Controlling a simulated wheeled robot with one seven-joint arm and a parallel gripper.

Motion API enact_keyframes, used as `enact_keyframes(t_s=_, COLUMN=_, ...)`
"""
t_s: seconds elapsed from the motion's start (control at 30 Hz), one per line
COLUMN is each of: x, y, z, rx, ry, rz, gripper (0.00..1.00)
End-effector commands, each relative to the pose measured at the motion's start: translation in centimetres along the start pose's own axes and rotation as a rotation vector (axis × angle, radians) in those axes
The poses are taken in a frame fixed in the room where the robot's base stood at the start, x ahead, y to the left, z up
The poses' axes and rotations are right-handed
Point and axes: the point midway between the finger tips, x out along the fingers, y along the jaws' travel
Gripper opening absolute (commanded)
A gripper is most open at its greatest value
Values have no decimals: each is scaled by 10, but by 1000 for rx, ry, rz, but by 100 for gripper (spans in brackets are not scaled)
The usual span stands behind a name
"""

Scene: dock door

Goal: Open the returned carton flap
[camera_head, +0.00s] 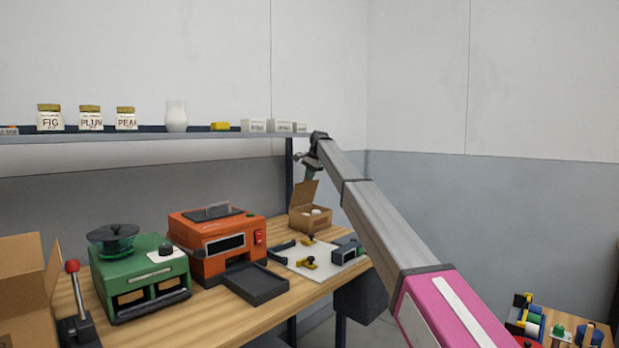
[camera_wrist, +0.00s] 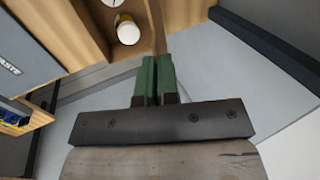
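The brown carton (camera_head: 311,220) stands at the far end of the bench in the head view. Its flap (camera_head: 303,193) stands raised, leaning to the right at the top. A white round item (camera_head: 316,211) shows inside. The carton (camera_wrist: 88,28) also shows at the top of the wrist view, with a white-topped round item (camera_wrist: 127,31) in it. My gripper (camera_head: 309,178) is at the top of the flap. In the wrist view my gripper's green fingers (camera_wrist: 154,62) are together at a brown cardboard edge. I cannot tell whether any cardboard is between them.
An orange machine (camera_head: 214,243) with a dark tray (camera_head: 255,284), a green machine (camera_head: 140,275) and a red-knobbed lever (camera_head: 76,290) stand on the bench. A shelf (camera_head: 150,137) with jars and small boxes runs above. A dark bin (camera_head: 360,298) hangs at the bench's right end.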

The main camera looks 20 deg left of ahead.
Motion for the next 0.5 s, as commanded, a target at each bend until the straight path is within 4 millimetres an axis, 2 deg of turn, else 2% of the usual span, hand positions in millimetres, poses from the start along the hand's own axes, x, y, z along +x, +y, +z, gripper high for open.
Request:
enact_keyframes(t_s=0.27, x=0, y=0, z=0, rx=0, ry=0, rz=-1, gripper=0)
enact_keyframes(t_s=0.33, x=0, y=0, z=0, rx=0, ry=0, rz=-1, gripper=22)
enact_keyframes(t_s=0.37, x=0, y=0, z=0, rx=0, ry=0, rz=-1, gripper=29)
enact_keyframes(t_s=0.5, x=0, y=0, z=0, rx=0, ry=0, rz=0, gripper=29)
